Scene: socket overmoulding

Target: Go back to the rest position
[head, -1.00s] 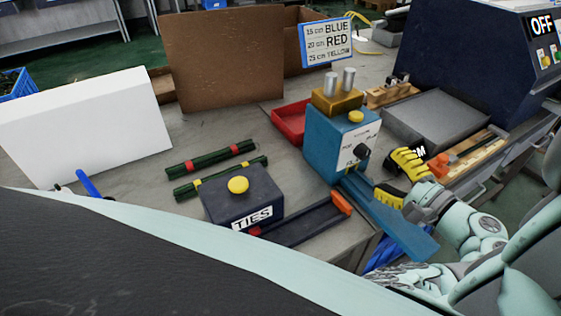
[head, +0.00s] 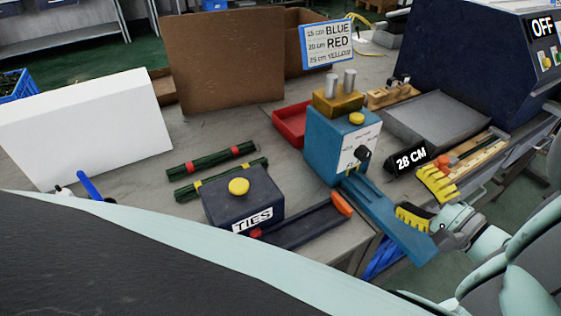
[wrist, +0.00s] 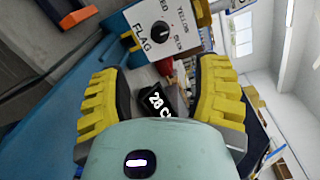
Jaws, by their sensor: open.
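My gripper (head: 425,201) has yellow ribbed fingers and is open and empty at the right of the workbench. In the wrist view the two fingers of my gripper (wrist: 168,105) are spread wide. Between and beyond them show the machine's dial face (wrist: 160,33) and a black label reading 28 C, its last part cut off by my gripper.
A dark TIES box (head: 245,200) and two green bundles (head: 210,160) lie on the bench (head: 215,125). A red tray (head: 292,124) is behind the blue machine. A black 28 CM label (head: 410,160) and a grey tray (head: 436,122) are close behind my gripper.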

